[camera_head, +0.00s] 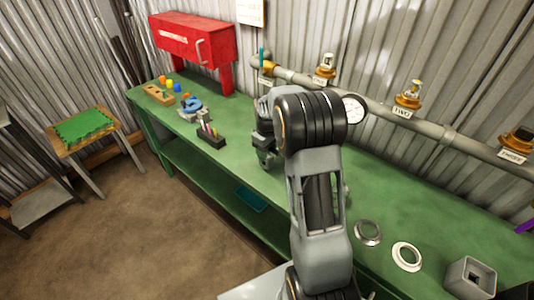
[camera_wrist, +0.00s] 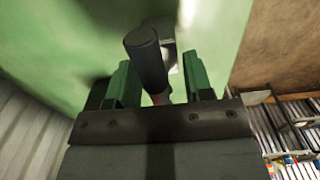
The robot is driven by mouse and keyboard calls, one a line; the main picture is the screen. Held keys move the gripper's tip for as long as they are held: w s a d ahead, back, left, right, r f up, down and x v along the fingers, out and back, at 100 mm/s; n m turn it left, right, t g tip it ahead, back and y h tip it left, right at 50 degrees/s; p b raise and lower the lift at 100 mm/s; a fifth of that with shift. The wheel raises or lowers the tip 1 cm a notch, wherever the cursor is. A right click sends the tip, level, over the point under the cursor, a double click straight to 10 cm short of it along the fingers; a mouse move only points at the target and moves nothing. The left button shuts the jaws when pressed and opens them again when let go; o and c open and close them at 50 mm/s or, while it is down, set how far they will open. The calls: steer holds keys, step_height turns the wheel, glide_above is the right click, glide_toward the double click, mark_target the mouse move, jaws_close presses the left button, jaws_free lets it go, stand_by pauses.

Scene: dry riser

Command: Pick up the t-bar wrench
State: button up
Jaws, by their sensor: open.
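In the wrist view my gripper (camera_wrist: 160,80) is open, its two green fingers apart over the green bench top. A dark grey rounded bar (camera_wrist: 146,58) with a thin reddish shaft below it shows between the fingers. A small pale metal part sits just behind it. This looks like the t-bar wrench, but its full shape is hidden by the gripper. I cannot tell whether the fingers touch it. In the head view my gripper (camera_head: 266,158) is low over the bench, left of my arm, and no wrench can be made out there.
The green bench (camera_head: 400,195) carries a tool holder (camera_head: 210,136), a blue-grey vise-like object (camera_head: 190,108) and flat rings (camera_head: 406,256) at the right. A pipe with brass valves (camera_head: 408,95) runs along the wall behind. A red cabinet (camera_head: 193,38) stands at the back left.

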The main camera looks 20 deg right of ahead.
steer(key=shift+c, duration=0.2)
jaws_close()
steer(key=shift+r, duration=0.2)
